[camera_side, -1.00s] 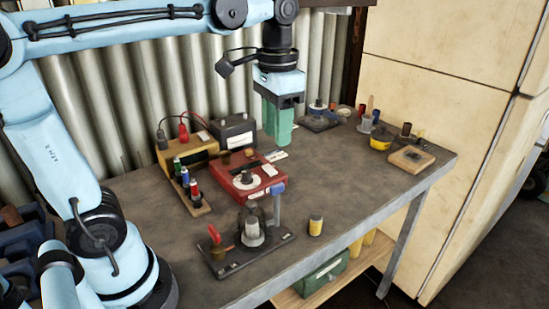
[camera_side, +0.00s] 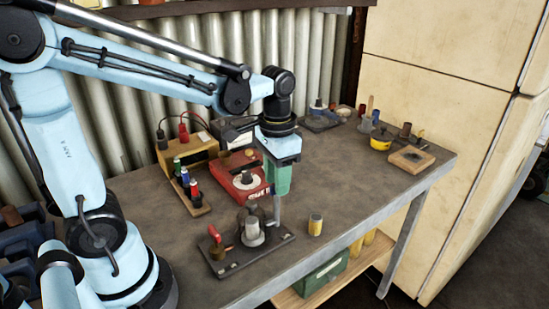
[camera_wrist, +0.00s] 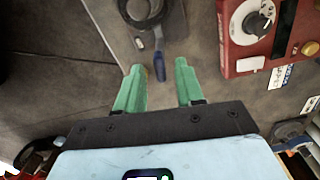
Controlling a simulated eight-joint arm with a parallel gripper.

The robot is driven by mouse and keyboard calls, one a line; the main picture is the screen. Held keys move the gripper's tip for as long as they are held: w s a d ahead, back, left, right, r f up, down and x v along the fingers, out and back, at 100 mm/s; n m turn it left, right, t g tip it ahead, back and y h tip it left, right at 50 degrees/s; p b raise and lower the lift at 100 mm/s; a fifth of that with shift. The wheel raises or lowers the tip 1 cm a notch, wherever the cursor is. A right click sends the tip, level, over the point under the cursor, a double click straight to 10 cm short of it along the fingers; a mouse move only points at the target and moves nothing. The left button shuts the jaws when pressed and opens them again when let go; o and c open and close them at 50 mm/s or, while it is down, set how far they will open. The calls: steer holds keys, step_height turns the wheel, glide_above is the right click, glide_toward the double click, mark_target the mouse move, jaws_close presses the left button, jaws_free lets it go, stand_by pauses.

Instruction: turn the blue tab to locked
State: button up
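The blue tab (camera_wrist: 160,70) shows in the wrist view between my green fingertips, with gaps on both sides. In the side view my gripper hides the tab, and only its grey upright arm (camera_side: 277,211) shows below the fingers. The arm stands at a dark base plate (camera_side: 230,267) that carries a pale grey cylinder (camera_side: 253,230). My gripper (camera_side: 276,191) points down over the arm's top and is open in the wrist view (camera_wrist: 159,66). Whether the fingertips are level with the tab or just above it, I cannot tell.
A red box with a dial (camera_side: 234,187) stands close behind my gripper. A red-handled lever (camera_side: 214,235) is on the plate's left end.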

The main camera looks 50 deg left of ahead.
steer(key=shift+f, duration=0.55)
steer(key=shift+c, duration=0.3)
jaws_close()
steer(key=shift+n, duration=0.9)
steer(key=shift+o, duration=0.3)
jaws_free()
steer(key=shift+r, duration=0.1)
